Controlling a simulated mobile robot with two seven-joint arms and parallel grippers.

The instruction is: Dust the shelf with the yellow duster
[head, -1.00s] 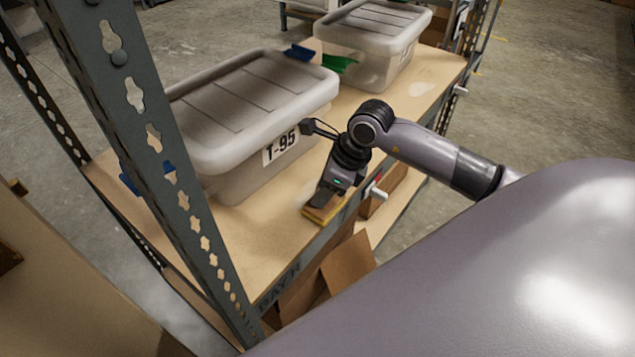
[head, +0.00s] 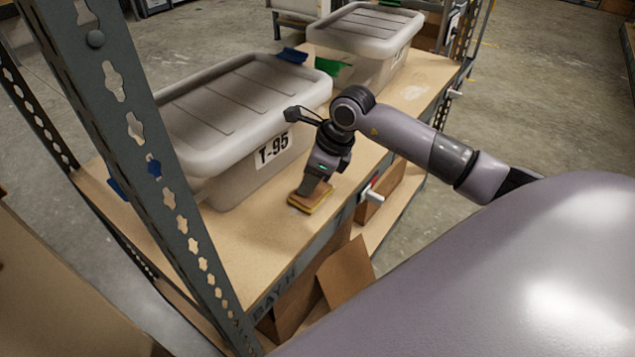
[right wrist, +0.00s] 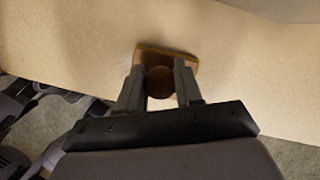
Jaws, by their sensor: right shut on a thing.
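The yellow duster (head: 309,204) is a small block with a brown top and a yellow underside. My right gripper (head: 313,188) is shut on the duster from above. In the right wrist view the duster (right wrist: 184,56) shows beyond the two fingers (right wrist: 159,85), with a round brown knob between them. A pale dusty patch lies at the duster's left edge; another pale patch (head: 411,93) shows near the shelf's far right end. My left gripper is not in view.
The T-95 bin (head: 245,170) and a second lidded bin (head: 375,60) stand along the shelf's back. Blue (head: 292,55) and green (head: 330,66) pieces lie between them. A slotted metal post (head: 150,150) rises at left. Cardboard (head: 345,272) sits below.

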